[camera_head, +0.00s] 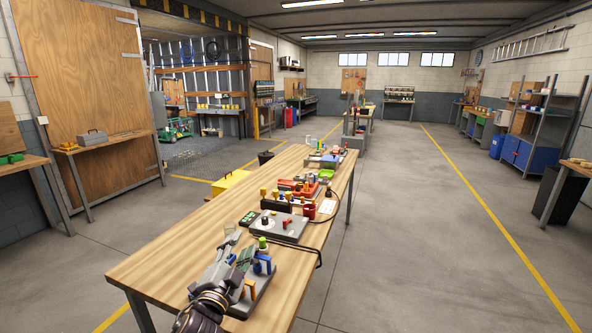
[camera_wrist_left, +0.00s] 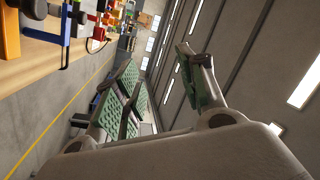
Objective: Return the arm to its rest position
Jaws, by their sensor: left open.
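My left gripper (camera_head: 240,262) is over the near end of the wooden workbench (camera_head: 165,268), with its dark wrist at the bottom of the head view. In the left wrist view its green-padded fingers (camera_wrist_left: 160,82) stand apart with nothing between them. In the head view the gripper partly hides a grey board (camera_head: 262,286) with blue and orange clamp-like parts. I cannot tell its exact height above the board. My right gripper is not in view.
Beyond the gripper a grey panel (camera_head: 280,227) and a green-capped item (camera_head: 262,243) are on the bench. Red and yellow tools (camera_head: 305,187) stand farther back. A yellow box (camera_head: 230,183) is left of the bench. The floor (camera_head: 400,250) to the right is clear.

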